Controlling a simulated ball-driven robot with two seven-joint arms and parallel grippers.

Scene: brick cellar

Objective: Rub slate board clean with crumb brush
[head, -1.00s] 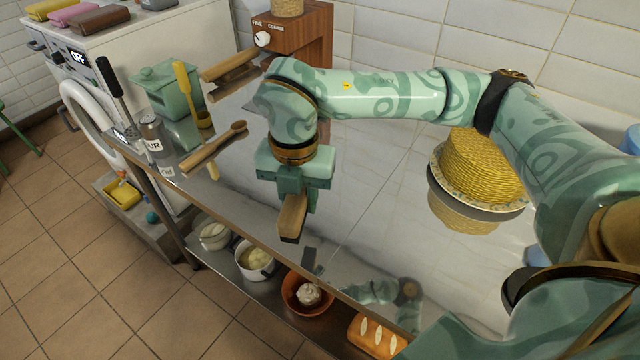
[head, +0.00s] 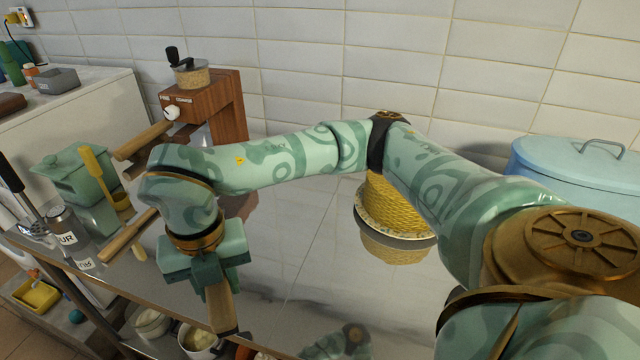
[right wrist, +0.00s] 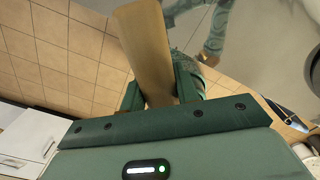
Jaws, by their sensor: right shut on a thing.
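My right gripper (head: 214,284) is shut on a tan wooden piece (head: 222,308), which looks like the crumb brush. It hangs down from the jaws over the front part of the shiny metal table (head: 295,235). In the right wrist view the wooden piece (right wrist: 145,48) sticks out between the two green fingers (right wrist: 160,85). No bristles can be made out. I cannot make out a slate board in either view. My left gripper is not in view.
A yellow woven basket (head: 395,205) is behind my arm, a blue lidded bin (head: 570,170) at right. Bowls (head: 197,340) sit on the lower shelf.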

